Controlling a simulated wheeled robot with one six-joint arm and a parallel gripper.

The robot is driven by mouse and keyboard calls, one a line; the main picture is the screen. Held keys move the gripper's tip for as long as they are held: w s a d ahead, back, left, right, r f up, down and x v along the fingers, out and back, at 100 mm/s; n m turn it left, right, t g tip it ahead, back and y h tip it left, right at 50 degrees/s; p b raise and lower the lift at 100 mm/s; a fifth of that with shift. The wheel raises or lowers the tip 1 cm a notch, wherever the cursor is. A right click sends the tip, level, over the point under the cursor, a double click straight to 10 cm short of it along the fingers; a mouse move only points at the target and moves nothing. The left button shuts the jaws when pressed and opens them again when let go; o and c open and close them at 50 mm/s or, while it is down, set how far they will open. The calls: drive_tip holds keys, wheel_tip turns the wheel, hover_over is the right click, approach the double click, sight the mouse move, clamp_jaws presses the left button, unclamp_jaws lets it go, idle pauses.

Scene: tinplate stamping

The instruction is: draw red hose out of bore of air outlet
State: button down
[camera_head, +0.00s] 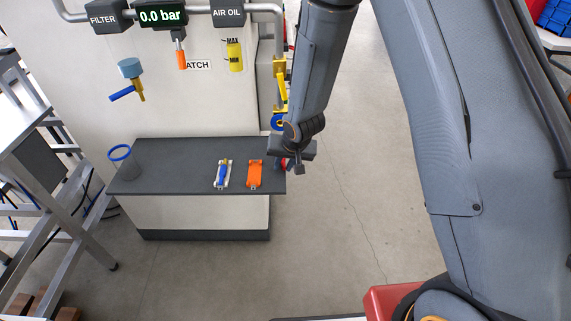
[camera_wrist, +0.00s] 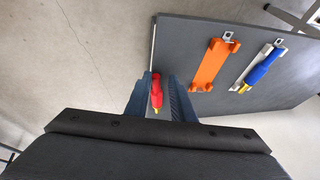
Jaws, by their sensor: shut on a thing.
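The red hose (camera_wrist: 157,92), a short red piece with a yellow tip, sits between the two fingers of my gripper (camera_wrist: 159,98) in the wrist view. My gripper is shut on it. In the head view my gripper (camera_head: 293,160) is by the right end of the dark bench top, and a little red (camera_head: 284,162) shows beside it. The air outlet is not plainly identifiable, and no bore shows around the hose in the wrist view. A brass fitting with a blue lever (camera_head: 122,94) is on the wall panel at the left.
The dark bench top (camera_head: 190,150) bears an empty-looking orange cradle (camera_head: 255,174), a white cradle (camera_head: 229,174) with a blue piece (camera_head: 223,170), and a blue-rimmed cup (camera_head: 120,153). Yellow and blue fittings (camera_head: 281,90) stand behind my gripper.

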drive_tip(key=c, duration=1.8)
unclamp_jaws()
drive_tip(key=shift+a+r, duration=0.15)
drive_tip(key=shift+a, duration=0.2)
drive_tip(key=shift+o, duration=0.4)
drive_tip(key=shift+a, duration=0.1)
drive_tip(key=shift+d, duration=0.25)
drive_tip(key=shift+d, duration=0.1)
